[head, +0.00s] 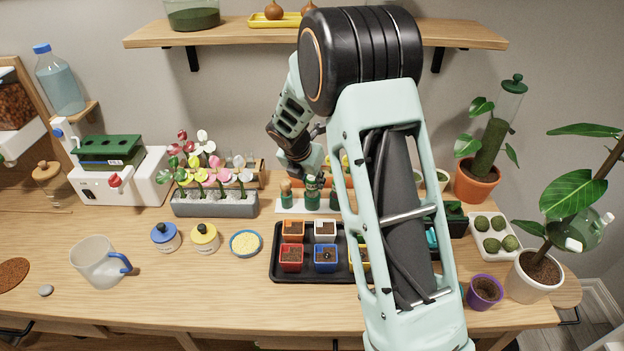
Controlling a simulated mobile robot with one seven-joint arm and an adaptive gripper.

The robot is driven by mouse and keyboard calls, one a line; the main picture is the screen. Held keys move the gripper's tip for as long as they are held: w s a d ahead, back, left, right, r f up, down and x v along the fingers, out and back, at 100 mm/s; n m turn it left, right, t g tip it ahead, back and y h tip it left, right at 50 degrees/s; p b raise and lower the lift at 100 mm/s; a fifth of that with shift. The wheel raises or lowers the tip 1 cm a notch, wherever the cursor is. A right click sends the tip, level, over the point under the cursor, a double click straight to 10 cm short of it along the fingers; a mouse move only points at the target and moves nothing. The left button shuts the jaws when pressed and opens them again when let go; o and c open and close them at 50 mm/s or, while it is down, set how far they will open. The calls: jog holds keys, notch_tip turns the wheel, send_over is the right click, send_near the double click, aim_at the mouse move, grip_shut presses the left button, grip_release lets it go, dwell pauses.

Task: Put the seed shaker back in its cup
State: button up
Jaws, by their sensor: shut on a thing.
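My gripper (309,172) points down at the back middle of the table, partly hidden by my own arm. It is shut on what looks like the seed shaker, a small dark green piece (313,183) right below the fingers. This piece is over or in the middle green cup of a white holder (322,210). I cannot tell whether it is seated in the cup or just above it. A green cup with a brownish top (286,194) stands to its left, and another green cup (334,200) to its right.
A black tray (280,271) of small coloured pots lies in front of the holder. A grey planter of flowers (213,204) stands to the left. A clear mug (97,262) is at front left. My arm hides the table's right middle. A wooden shelf (225,33) hangs above.

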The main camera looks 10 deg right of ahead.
jog(key=o, duration=1.6)
jog(key=shift+r, duration=0.1)
notch_tip(320, 180, up, 7)
jog(key=p, duration=0.6)
jog(key=shift+p, duration=0.3)
